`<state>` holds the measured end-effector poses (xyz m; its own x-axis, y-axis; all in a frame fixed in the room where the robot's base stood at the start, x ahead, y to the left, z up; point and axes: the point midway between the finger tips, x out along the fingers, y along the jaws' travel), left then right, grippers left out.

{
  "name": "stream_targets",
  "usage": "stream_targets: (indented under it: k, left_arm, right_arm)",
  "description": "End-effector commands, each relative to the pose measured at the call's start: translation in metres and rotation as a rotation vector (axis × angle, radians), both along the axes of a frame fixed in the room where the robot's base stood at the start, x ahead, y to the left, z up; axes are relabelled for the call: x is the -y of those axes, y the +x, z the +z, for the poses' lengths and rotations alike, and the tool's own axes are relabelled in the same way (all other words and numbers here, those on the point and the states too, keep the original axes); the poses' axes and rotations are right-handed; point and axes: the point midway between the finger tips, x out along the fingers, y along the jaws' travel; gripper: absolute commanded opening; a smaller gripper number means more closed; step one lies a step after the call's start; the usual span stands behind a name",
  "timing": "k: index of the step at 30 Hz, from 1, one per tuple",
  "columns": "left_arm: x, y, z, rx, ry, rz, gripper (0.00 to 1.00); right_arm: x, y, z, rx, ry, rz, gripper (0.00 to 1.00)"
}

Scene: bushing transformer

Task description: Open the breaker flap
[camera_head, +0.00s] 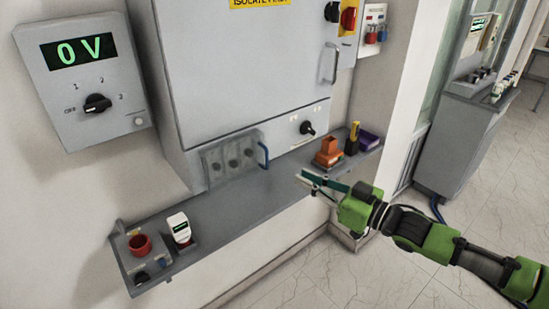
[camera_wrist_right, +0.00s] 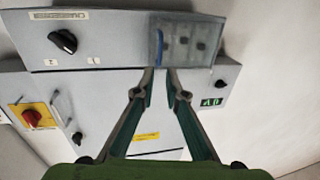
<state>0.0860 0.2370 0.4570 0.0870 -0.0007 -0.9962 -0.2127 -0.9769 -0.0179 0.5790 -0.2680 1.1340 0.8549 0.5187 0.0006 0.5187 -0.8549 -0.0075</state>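The breaker flap (camera_head: 226,163) is a translucent grey cover over several dark breakers, low on the front of the grey cabinet. A blue handle (camera_head: 263,155) stands at its right side. My right gripper (camera_head: 302,178) is to the right of the flap and handle, apart from both and in front of the shelf. It is open with a narrow gap and holds nothing. In the right wrist view, the fingertips (camera_wrist_right: 161,73) appear just below the flap (camera_wrist_right: 190,42), and that view is upside down. My left gripper is not in view.
A grey shelf (camera_head: 235,216) runs below the cabinet. It carries a red-topped button box (camera_head: 139,245), a white meter (camera_head: 180,228), and orange (camera_head: 327,152), black-yellow (camera_head: 352,140) and purple (camera_head: 368,141) items. A rotary knob (camera_head: 307,128) is right of the flap. The display (camera_head: 79,50) reads 0 V.

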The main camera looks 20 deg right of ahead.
Motion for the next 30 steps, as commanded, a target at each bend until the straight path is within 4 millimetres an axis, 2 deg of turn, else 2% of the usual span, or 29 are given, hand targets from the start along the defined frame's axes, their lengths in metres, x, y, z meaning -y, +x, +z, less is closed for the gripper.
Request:
stream_targets:
  k: [14,24,30]
  left_arm:
    - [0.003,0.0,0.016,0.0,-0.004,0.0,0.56]
    - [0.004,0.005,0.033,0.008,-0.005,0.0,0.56]
    - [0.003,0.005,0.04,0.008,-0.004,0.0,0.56]
  right_arm:
    - [-0.026,0.044,0.005,0.005,-0.001,0.0,0.12]
    - [-0.053,0.087,0.005,0.004,-0.001,0.0,0.12]
    - [-0.064,0.106,0.002,0.003,-0.001,-0.001,0.12]
